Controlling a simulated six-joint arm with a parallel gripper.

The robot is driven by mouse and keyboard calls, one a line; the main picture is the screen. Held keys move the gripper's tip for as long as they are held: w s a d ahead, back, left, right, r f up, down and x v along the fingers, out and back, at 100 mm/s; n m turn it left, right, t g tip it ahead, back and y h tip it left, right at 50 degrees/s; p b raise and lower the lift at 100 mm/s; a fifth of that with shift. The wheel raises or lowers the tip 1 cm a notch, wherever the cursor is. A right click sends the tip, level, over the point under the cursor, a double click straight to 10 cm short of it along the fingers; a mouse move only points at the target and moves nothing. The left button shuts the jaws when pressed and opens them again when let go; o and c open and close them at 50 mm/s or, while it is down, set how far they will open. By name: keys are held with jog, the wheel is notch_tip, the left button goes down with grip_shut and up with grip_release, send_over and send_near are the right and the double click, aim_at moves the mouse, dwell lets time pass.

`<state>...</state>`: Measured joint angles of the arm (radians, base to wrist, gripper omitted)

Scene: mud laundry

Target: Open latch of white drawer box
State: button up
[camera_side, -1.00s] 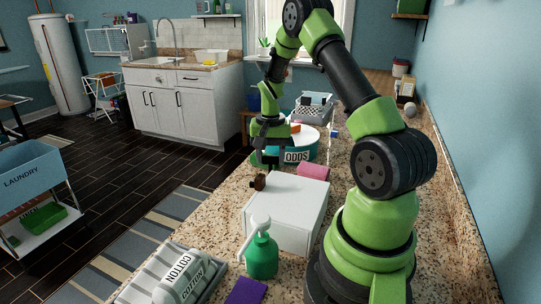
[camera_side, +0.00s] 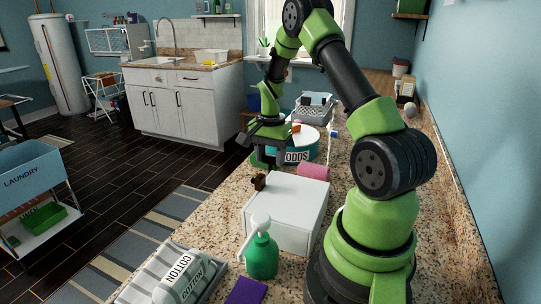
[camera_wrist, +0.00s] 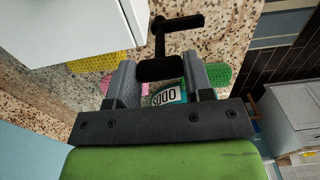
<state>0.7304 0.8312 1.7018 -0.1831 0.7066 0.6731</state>
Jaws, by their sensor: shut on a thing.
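The white drawer box (camera_side: 290,205) stands on the speckled counter in the side view, and its white side (camera_wrist: 75,25) fills the upper left of the wrist view. Its small dark latch (camera_side: 259,182) is at the box's left edge in the side view. In the wrist view the latch (camera_wrist: 160,68) shows as a black block with a bent bar beyond it. My gripper (camera_wrist: 160,75) has its grey fingers on both sides of that block and is shut on it. In the side view my gripper (camera_side: 268,158) is just above the latch, its fingertips unclear.
A teal ODDS tub (camera_side: 306,152) stands behind my gripper. A pink roll (camera_side: 313,172) lies behind the box. A green pump bottle (camera_side: 262,254), a COTTON bottle (camera_side: 182,280) in a grey tray and a purple block (camera_side: 246,291) are in front. The counter's left edge is close.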

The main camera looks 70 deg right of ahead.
jog(key=o, duration=0.9)
jog(key=shift+r, duration=0.1)
notch_tip(320, 180, up, 9)
jog(key=shift+r, duration=0.45)
